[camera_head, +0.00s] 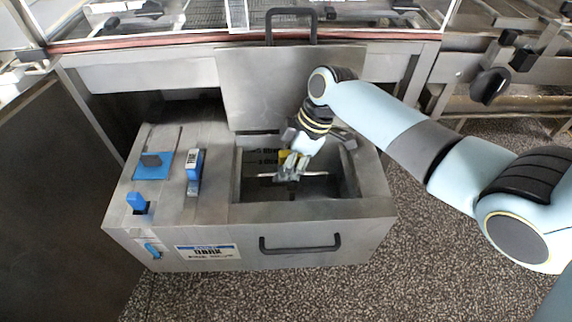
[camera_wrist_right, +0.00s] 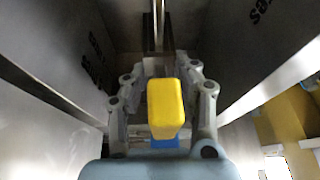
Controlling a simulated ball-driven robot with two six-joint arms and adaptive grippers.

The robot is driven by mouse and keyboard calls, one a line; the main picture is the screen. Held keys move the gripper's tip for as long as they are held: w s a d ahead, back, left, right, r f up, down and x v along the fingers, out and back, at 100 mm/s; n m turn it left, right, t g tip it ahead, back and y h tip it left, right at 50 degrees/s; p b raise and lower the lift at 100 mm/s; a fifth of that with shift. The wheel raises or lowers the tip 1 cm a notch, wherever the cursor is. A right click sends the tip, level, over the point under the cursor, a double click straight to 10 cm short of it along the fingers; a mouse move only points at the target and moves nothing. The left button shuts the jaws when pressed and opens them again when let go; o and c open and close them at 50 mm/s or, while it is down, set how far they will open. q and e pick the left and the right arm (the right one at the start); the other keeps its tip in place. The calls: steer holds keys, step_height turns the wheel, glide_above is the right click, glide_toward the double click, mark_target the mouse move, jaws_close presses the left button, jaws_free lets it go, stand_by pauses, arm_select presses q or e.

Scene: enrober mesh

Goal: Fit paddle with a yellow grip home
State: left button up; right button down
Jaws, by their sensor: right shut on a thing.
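My right gripper (camera_head: 293,165) reaches down into the open well of the steel box (camera_head: 372,185) and is shut on the paddle with the yellow grip. The yellow grip (camera_wrist_right: 165,108) sits between the two fingers in the right wrist view, and a small part of it (camera_head: 284,154) shows in the head view. A thin metal bar (camera_head: 314,175) spans the well at the fingertips. The paddle's lower part is mostly hidden by the gripper, and I cannot tell whether it is seated. My left gripper is not in view.
A raised steel lid (camera_head: 265,85) with a dark handle stands behind the well. Blue fittings, including a blue lever (camera_head: 137,203) and a blue-and-white device (camera_head: 194,170), sit on the box's left part. A dark handle (camera_head: 300,245) is on its front. Speckled floor lies in front.

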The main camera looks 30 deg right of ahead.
steer(key=shift+f+b, duration=2.25)
steer(key=shift+f, duration=1.2)
steer(key=shift+f+b, duration=0.3)
steer(key=shift+f, duration=0.2)
steer(key=c, duration=1)
jaws_free()
